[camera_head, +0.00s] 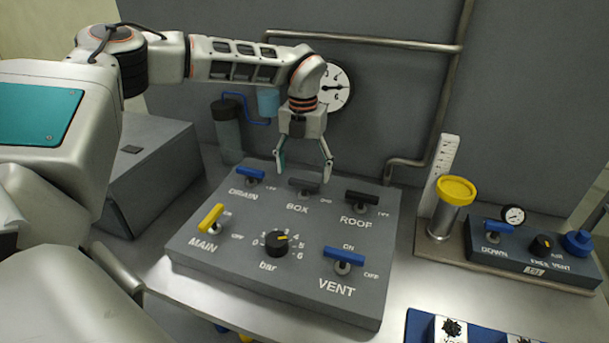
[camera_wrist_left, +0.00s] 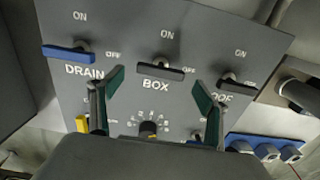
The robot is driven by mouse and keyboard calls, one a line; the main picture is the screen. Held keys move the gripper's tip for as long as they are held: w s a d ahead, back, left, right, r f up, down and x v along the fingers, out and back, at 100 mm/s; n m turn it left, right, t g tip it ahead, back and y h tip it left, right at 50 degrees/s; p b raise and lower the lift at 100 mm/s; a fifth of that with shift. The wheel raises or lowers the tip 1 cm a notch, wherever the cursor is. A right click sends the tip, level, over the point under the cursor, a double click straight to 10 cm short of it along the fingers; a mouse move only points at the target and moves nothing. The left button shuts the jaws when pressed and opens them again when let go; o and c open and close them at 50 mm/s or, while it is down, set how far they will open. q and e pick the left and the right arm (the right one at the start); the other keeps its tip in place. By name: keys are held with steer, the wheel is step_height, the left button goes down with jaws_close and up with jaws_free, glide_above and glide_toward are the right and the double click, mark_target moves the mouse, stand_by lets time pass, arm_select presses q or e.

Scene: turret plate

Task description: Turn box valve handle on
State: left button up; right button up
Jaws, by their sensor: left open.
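The box valve handle (camera_head: 304,185) is a dark grey bar above the BOX label on the grey panel. It lies crosswise, pointing toward its OFF mark; it also shows in the left wrist view (camera_wrist_left: 160,71). My left gripper (camera_head: 304,172) is open and empty, fingers pointing down, above the box handle in the head view. In the left wrist view its green-padded fingertips (camera_wrist_left: 158,88) are spread to either side of the BOX label, with the handle beyond them. I cannot tell the exact height gap. My right gripper is not in view.
The blue drain handle (camera_head: 250,174) and black roof handle (camera_head: 362,197) flank the box handle. The yellow main handle (camera_head: 210,218), bar knob (camera_head: 277,243) and blue vent handle (camera_head: 344,257) are nearer. A pipe and gauge (camera_head: 333,88) stand behind.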

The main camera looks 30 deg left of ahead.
mark_target(304, 188)
arm_select(q)
step_height(304, 188, down, 2)
steer(key=shift+f, duration=0.4)
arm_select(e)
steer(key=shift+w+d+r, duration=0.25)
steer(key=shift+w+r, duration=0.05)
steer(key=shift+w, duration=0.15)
arm_select(q)
steer(key=shift+w, duration=0.1)
steer(key=c, duration=1.1)
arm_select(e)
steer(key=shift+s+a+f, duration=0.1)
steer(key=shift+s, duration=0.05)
